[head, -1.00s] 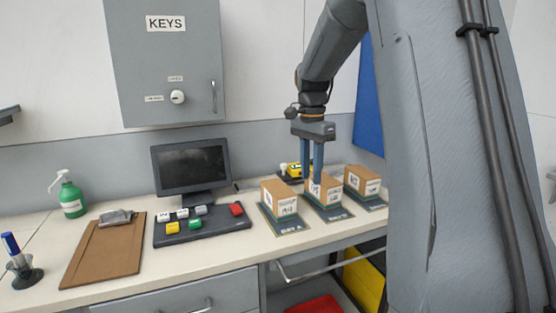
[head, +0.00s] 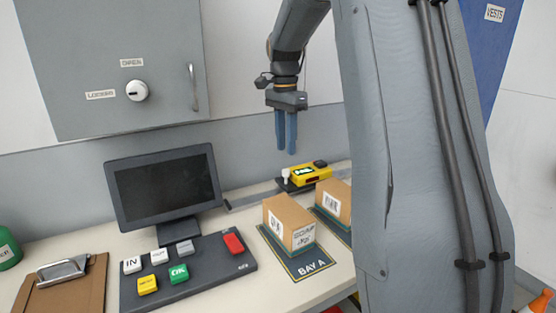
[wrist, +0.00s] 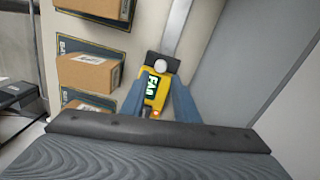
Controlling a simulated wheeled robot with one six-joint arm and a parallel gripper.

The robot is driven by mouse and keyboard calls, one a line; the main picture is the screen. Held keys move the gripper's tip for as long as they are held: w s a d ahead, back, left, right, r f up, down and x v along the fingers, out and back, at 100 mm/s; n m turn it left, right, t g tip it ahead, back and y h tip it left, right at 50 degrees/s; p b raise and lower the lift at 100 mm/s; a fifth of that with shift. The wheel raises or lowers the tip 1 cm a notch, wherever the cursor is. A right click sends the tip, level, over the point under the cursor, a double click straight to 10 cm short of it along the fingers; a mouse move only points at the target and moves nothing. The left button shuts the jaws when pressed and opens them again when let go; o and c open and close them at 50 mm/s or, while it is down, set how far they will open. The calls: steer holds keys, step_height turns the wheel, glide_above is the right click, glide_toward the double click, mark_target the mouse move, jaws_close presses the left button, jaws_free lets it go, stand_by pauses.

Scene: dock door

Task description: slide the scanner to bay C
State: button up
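The yellow scanner (head: 311,174) with a green display sits on a dark carriage on a rail at the back of the counter. A white knob (head: 285,175) stands at the carriage's left end; it also shows in the wrist view (wrist: 160,67). My gripper (head: 286,152) points down above and slightly left of the scanner, apparently apart from it. In the wrist view its two blue fingers are spread, with the scanner (wrist: 154,90) seen between them. The bay A mat (head: 303,267) is in front. Bay C cannot be made out by its label.
Cardboard boxes stand on the mats: one at bay A (head: 289,222) and another behind it (head: 335,200). A monitor (head: 165,187) and a button panel (head: 205,268) stand left of them. The rail (head: 252,197) runs along the back. A grey cabinet (head: 110,65) hangs above.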

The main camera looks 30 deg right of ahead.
mark_target(286, 170)
steer(key=shift+w+f, duration=0.1)
steer(key=shift+f, duration=0.2)
steer(key=f+p, duration=0.2)
steer(key=f, duration=0.5)
steer(key=shift+s+f, duration=0.1)
steer(key=shift+s, duration=0.1)
jaws_close()
